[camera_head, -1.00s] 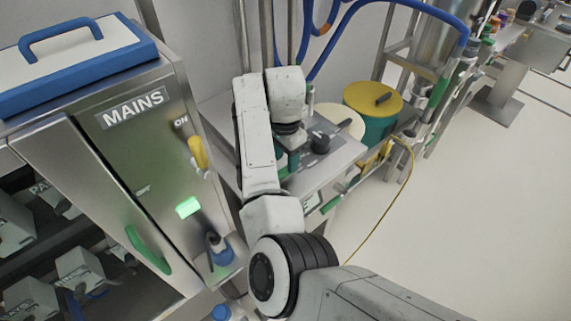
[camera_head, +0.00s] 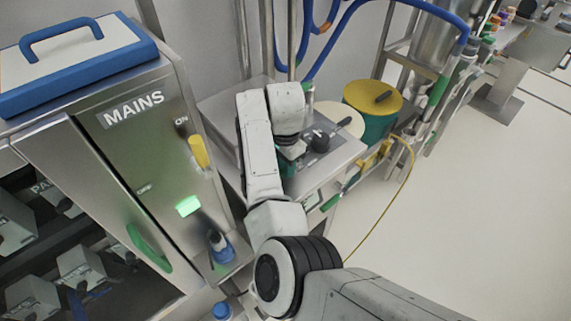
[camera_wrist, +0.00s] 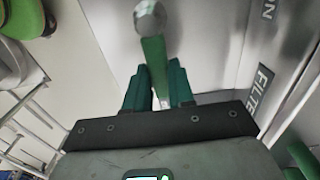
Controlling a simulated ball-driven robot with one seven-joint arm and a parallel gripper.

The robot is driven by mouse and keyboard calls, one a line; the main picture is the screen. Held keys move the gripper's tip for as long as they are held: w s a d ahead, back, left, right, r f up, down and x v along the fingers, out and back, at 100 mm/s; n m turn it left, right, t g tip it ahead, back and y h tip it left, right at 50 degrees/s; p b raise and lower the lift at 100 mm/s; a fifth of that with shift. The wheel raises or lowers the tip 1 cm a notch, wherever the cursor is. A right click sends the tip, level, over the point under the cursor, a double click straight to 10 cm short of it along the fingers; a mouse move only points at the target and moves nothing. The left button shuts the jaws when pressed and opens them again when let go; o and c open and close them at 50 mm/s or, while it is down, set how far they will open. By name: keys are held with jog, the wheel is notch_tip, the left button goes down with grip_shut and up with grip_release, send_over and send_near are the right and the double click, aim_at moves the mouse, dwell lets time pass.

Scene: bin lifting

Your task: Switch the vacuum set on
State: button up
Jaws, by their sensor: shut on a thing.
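The vacuum set is a steel unit (camera_head: 335,165) in the middle of the head view, with a black knob (camera_head: 320,141) on its sloping top. My arm's wrist covers its left part. In the wrist view a green lever (camera_wrist: 153,52) with a round metal end runs down between the two green fingers of my gripper (camera_wrist: 159,82). My gripper is shut on this lever. The steel panel beside it carries the letters FILTE (camera_wrist: 262,88) and, near the top edge, an N. The grip itself is hidden in the head view.
The MAINS cabinet (camera_head: 130,150) stands at left, with a yellow handle (camera_head: 199,152) near ON and a lit green lamp (camera_head: 188,206). A yellow-lidded green drum (camera_head: 374,100) stands behind the unit. Blue hoses hang above.

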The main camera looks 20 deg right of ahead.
grip_shut()
